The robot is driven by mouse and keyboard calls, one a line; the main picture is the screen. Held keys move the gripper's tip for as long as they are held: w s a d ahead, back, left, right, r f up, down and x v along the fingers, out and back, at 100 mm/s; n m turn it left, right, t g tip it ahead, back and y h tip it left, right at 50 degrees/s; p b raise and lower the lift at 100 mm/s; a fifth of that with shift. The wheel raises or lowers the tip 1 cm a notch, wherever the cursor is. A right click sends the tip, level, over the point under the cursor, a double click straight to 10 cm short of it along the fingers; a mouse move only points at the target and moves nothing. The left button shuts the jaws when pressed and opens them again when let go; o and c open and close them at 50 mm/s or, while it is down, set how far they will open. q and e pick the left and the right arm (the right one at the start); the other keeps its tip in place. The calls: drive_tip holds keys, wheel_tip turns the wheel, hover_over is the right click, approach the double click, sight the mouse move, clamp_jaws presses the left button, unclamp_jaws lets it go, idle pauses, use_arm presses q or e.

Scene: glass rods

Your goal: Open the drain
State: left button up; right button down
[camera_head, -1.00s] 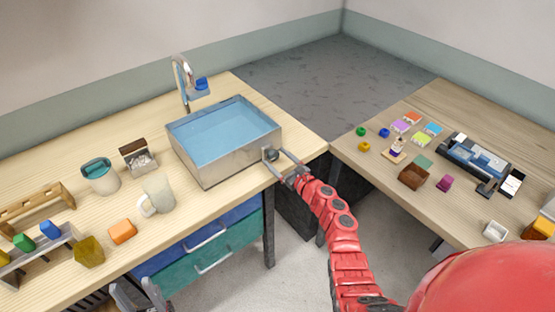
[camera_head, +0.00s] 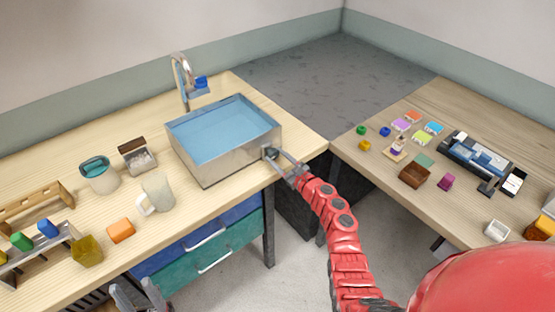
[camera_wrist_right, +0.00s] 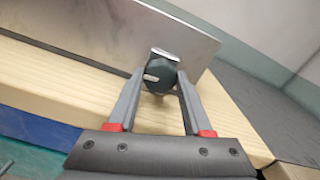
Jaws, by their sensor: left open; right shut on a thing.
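A metal sink basin (camera_head: 207,165) filled with blue water stands on the light wooden counter. A dark round drain knob (camera_wrist_right: 160,74) with a light mark sits on its side wall, low and near the right corner. My right gripper (camera_head: 272,156) reaches it from the front right. In the right wrist view its two fingers (camera_wrist_right: 160,90) are shut on the knob, one on each side. My left gripper (camera_head: 137,296) is open and empty at the bottom edge, below the counter's front, and only partly in view.
A faucet (camera_head: 182,80) with a blue handle stands behind the basin. A mug (camera_head: 158,192), a teal-topped cup (camera_head: 99,176), a small box (camera_head: 137,156) and an orange block (camera_head: 121,230) stand left of it. Drawers (camera_head: 215,246) lie under the counter. The right table (camera_head: 465,105) holds small items.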

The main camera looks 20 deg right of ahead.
drive_tip(key=n+b, duration=0.3)
drive_tip(key=n, duration=0.1)
drive_tip(key=shift+f+b, duration=0.2)
drive_tip(key=shift+b, duration=0.1)
drive_tip(key=n+b, duration=1)
drive_tip(key=shift+f+b, duration=0.15)
drive_tip(key=shift+b, duration=0.2)
drive_tip(key=shift+n+b, duration=1.5)
drive_tip(key=shift+b, duration=0.1)
drive_tip(key=shift+r, duration=0.2)
drive_tip(key=shift+c, duration=1.6)
unclamp_jaws()
drive_tip(key=shift+a, duration=0.1)
